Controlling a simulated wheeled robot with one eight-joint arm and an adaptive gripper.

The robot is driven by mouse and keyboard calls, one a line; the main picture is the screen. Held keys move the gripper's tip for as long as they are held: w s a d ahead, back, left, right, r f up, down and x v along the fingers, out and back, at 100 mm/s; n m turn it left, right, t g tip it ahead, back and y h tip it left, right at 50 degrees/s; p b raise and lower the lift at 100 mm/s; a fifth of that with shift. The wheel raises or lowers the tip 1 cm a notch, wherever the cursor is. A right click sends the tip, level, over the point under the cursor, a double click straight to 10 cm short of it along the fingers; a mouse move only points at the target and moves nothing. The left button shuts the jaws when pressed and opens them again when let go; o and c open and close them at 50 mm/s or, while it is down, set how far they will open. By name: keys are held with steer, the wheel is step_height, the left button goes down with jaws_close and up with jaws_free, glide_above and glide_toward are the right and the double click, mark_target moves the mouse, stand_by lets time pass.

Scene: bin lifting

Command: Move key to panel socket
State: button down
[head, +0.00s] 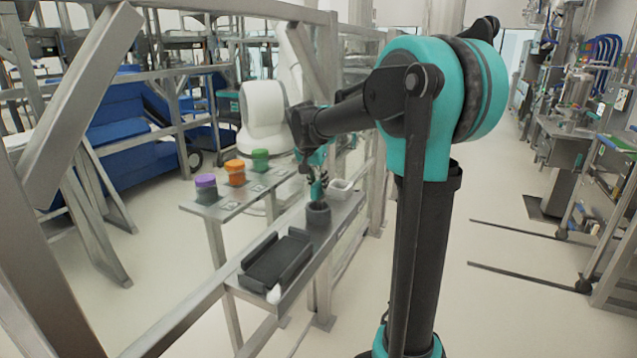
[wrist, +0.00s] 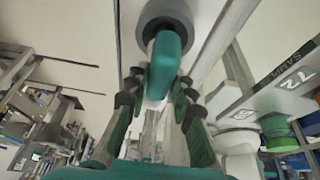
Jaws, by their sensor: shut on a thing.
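My gripper (head: 314,172) reaches down over the metal shelf at the centre of the head view. In the wrist view my gripper (wrist: 160,88) has its dark-tipped fingers closed on both sides of a teal, rounded piece, which I take to be the key (wrist: 165,58). The key (head: 317,190) shows small in the head view, right above a dark grey round cup, likely the socket (head: 319,216). In the wrist view the socket (wrist: 166,12) is a dark ring around the key's far end. I cannot tell how deep the key sits in it.
A black tray (head: 243,282) lies on the shelf's near end, with a small white object (head: 274,294) beside it. A white bin (head: 341,187) stands behind the cup. Purple (head: 206,181), orange (head: 235,166) and green (head: 260,154) lidded jars stand on the left shelf. Metal rails surround the shelves.

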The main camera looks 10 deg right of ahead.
steer(key=shift+f, duration=0.85)
stand_by(0.4)
steer(key=c, duration=1.2)
jaws_free()
steer(key=shift+o, duration=0.3)
steer(key=o, duration=0.5)
steer(key=shift+r, duration=0.1)
steer(key=shift+r, duration=4.45)
steer(key=shift+s, duration=0.1)
